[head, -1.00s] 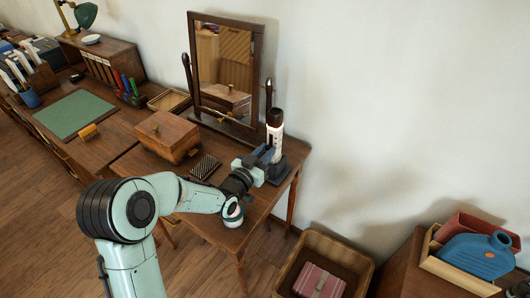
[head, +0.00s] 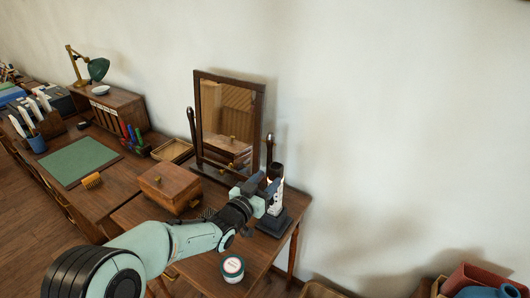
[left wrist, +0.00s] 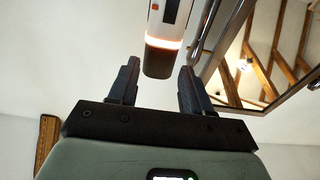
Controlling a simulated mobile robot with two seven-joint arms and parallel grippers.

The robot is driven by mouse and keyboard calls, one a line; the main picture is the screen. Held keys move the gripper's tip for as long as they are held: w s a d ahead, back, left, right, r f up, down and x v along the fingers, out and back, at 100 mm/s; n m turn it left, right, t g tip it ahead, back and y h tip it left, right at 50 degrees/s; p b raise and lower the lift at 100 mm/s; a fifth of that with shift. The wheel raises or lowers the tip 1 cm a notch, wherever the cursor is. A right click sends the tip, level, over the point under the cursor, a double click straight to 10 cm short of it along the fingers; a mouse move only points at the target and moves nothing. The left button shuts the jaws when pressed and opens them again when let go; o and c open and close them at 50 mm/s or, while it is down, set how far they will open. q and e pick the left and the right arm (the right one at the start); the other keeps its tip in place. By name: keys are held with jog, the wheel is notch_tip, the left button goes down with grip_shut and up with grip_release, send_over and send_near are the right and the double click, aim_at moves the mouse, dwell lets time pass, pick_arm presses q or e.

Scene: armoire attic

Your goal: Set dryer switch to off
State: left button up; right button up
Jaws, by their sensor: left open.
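The dryer (head: 277,195), a white and black upright cylinder, stands in a dark base at the right end of the dressing table. My left gripper (head: 262,192) is open beside it at about mid-height. In the left wrist view the dryer (left wrist: 166,30) hangs in from the top, with a glowing orange band and a dark end. That dark end shows between the open fingers (left wrist: 158,72), with a gap on each side. A small red mark and a dark panel show on its white body. I cannot make out the switch setting. My right gripper is not in view.
A framed mirror (head: 228,115) stands close behind the dryer. A wooden box (head: 170,187) and a round white-lidded jar (head: 232,266) are on the dressing table (head: 135,213). The wall right of the dryer is bare.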

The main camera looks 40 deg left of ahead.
pick_arm(q)
notch_tip(320, 180, up, 10)
jog(key=p, duration=0.1)
jog(key=shift+p, duration=0.4)
jog(key=shift+f, duration=0.15)
